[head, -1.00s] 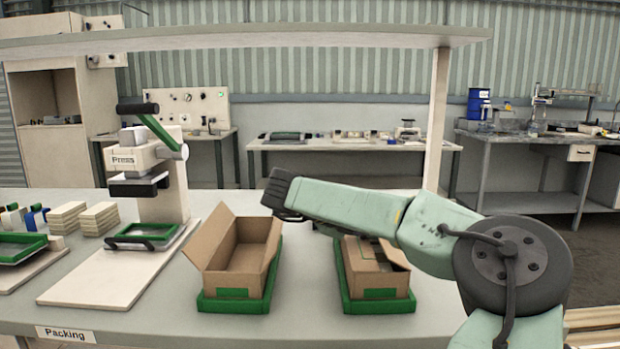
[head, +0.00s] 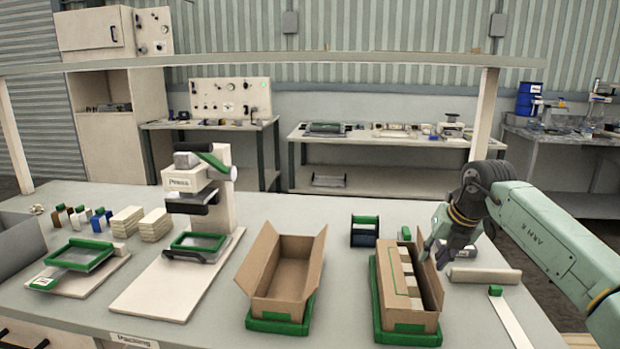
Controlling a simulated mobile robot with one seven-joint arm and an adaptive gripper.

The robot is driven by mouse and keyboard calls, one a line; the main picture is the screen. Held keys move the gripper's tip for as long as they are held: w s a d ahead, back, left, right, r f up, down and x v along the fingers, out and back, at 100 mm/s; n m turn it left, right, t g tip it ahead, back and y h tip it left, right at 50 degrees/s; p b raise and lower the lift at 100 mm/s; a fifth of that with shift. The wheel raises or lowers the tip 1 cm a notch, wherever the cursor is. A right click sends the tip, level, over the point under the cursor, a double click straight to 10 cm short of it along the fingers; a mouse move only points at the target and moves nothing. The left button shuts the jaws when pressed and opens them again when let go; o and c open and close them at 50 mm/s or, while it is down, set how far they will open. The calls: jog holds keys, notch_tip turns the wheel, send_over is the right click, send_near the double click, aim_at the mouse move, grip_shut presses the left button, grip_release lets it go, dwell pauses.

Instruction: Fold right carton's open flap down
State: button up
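The right carton (head: 409,317) is a brown cardboard box in a green tray (head: 410,339) on the bench. White blocks (head: 407,268) show inside it. A brown panel with a green outline (head: 391,272) lies along its left side. A flap (head: 432,281) stands up along its right side, tilted outward. My gripper (head: 436,254), dark and pale green, is at the far right corner of this carton, beside the top of that flap. I cannot tell whether it touches the flap, or how far its fingers are apart.
The left carton (head: 276,306) stands empty with its side flaps up. A green-ended holder (head: 364,232) stands behind the cartons. A beige bar (head: 485,276) and a white strip (head: 511,318) lie to the right. The press (head: 203,190) is at left. An overhead shelf (head: 330,58) spans the bench.

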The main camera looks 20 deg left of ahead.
jog(key=shift+w+d+r+y+p, duration=0.1)
jog(key=shift+d+y+p, duration=0.2)
jog(key=shift+y, duration=0.2)
jog(key=b+v, duration=0.3)
jog(key=v, duration=0.7)
jog(key=s+a+r+n+g+y, duration=0.1)
jog(key=s+a+n+y, duration=0.15)
jog(key=a, duration=0.55)
jog(key=s+a+r+n+g+y, duration=0.1)
jog(key=s+a+g+y, duration=0.15)
jog(key=a, duration=0.65)
jog(key=s+a+r+n+g+y, duration=0.3)
jog(key=s+a+r+y, duration=0.3)
jog(key=s+a, duration=0.3)
jog(key=shift+s+a+n+g+y, duration=0.15)
jog(key=shift+a+n+g+y, duration=0.2)
jog(key=shift+a+n, duration=0.1)
jog(key=shift+f, duration=0.1)
